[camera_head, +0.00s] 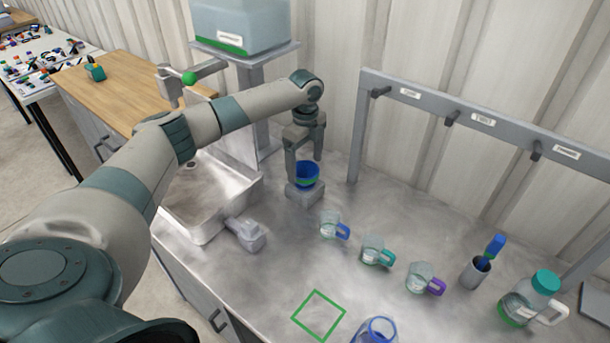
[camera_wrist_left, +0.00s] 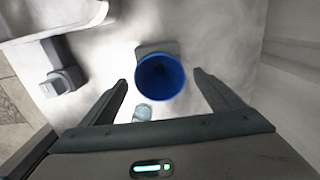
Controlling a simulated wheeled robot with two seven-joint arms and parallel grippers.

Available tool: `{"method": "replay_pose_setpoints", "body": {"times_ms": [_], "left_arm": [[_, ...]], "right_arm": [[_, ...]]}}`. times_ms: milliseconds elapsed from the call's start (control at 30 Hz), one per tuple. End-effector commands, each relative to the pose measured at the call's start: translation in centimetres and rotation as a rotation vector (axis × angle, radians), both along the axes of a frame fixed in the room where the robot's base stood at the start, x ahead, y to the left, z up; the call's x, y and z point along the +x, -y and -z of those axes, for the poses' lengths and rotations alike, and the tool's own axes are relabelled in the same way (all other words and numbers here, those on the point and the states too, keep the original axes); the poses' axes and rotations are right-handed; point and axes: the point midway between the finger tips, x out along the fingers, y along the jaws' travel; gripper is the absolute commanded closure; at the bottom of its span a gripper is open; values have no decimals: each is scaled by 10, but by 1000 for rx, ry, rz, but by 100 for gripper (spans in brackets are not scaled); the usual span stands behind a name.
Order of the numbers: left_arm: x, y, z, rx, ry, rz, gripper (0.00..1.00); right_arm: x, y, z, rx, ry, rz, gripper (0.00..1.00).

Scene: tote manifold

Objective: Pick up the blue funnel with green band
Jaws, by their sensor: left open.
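The blue funnel (camera_head: 307,177) stands upright on a small grey block (camera_head: 304,194) near the back wall, with a bit of green showing low on it. In the left wrist view I look down into the funnel's round blue mouth (camera_wrist_left: 162,80); a sliver of green shows at its far rim. My left gripper (camera_head: 305,168) is open above the funnel and points down. In the left wrist view its fingers (camera_wrist_left: 160,85) stand apart on either side of the funnel, with gaps on both sides. My right gripper is not in view.
A metal sink (camera_head: 205,235) lies left of the funnel. Several clear mugs with coloured handles, such as the blue-handled one (camera_head: 330,225), stand to the right. A grey hook rack (camera_head: 460,115) is behind them. A green square outline (camera_head: 318,316) marks bare counter.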

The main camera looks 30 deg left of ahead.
Motion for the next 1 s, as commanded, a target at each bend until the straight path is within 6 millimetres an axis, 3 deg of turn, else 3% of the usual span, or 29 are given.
{"method": "replay_pose_setpoints", "body": {"times_ms": [67,300,767,933,1000], "left_arm": [[-2,0,6,1,-3,-1,15],[-1,0,27,1,0,-1,15],[-1,0,28,1,0,0,15],[-1,0,28,1,0,0,56],[-1,0,28,1,0,0,58]], "right_arm": [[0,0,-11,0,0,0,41],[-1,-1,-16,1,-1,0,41],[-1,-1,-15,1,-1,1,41],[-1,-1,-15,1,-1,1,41],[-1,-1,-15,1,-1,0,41]]}}
